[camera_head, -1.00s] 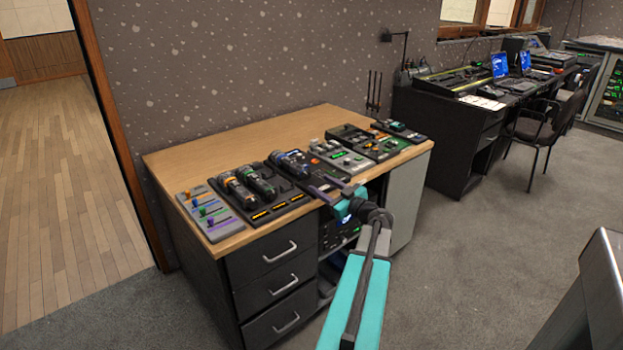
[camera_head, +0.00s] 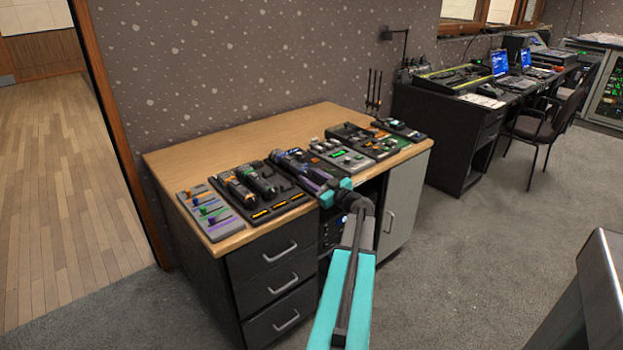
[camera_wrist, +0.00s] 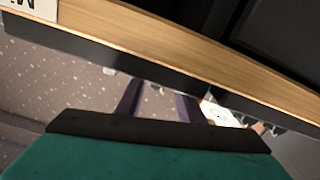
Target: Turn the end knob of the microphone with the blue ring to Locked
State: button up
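The microphone with the blue ring (camera_head: 289,160) lies in a dark cradle on the wooden desk, left of my gripper in the head view. Its end knob and setting are too small to read. My gripper (camera_head: 316,182) is at the desk's front edge, close to the near right end of that cradle; I cannot tell whether it touches anything. In the wrist view my gripper (camera_wrist: 160,103) shows two dark fingers spread apart with nothing visible between them. The microphone cannot be made out in the wrist view.
Two other microphones, one with an orange ring (camera_head: 237,190) and one green (camera_head: 261,180), lie to the left. A fader panel (camera_head: 210,213) is at the left end. Several control boxes (camera_head: 340,155) crowd the right. The desk's back (camera_head: 215,155) is clear.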

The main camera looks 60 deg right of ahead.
jog(key=c, duration=0.6)
jog(key=shift+c, duration=0.2)
jog(key=shift+f+m+b, duration=0.2)
jog(key=shift+m+b, duration=0.3)
jog(key=shift+b, duration=0.85)
jog(key=shift+m+b, duration=0.8)
jog(key=shift+b, duration=0.1)
jog(key=shift+r+m+b, duration=0.15)
jog(key=shift+m+b, duration=1.35)
jog(key=shift+b, duration=0.1)
